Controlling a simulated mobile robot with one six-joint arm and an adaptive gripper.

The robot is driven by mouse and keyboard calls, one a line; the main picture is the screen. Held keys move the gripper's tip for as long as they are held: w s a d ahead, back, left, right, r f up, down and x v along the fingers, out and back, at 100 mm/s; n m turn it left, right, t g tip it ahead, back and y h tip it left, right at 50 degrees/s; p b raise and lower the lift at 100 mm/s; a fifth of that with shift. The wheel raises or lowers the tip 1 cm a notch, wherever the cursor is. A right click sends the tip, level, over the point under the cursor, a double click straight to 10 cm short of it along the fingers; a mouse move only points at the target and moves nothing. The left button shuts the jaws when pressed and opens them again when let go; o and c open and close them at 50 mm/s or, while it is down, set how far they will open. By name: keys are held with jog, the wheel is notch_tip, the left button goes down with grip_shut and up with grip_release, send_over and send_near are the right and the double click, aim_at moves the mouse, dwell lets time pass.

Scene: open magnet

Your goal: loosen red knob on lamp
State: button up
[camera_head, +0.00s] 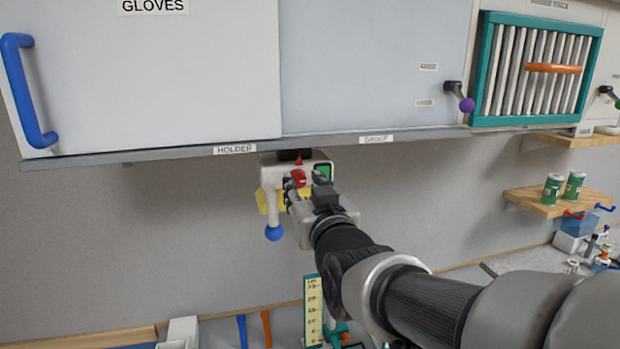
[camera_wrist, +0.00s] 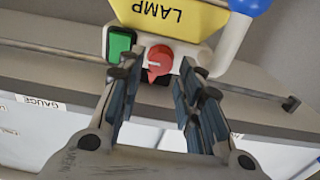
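The lamp (camera_head: 312,168) is a pale housing mounted under the cabinet edge, with a yellow label reading LAMP (camera_wrist: 172,18). Its red knob (camera_wrist: 159,60) shows in the wrist view between and just beyond my fingertips, and in the head view (camera_head: 298,177) it is partly behind my gripper. A green button (camera_wrist: 120,45) sits beside the knob. A white lever with a blue ball end (camera_head: 273,232) hangs at the lamp's left in the head view. My gripper (camera_wrist: 153,76) is open, its fingers spread either side of the knob's line. I see no contact with the knob.
The cabinet's lower ledge (camera_head: 190,152) runs just above the lamp. A purple-tipped lever (camera_head: 466,104) and a teal-framed rack (camera_head: 537,70) are to the right. Green cans (camera_head: 553,188) stand on a wooden shelf. A yellow height scale (camera_head: 313,310) stands below.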

aim_at(298, 179)
jog(key=shift+x, duration=1.35)
jog(key=shift+c, duration=0.3)
jog(key=c, duration=0.7)
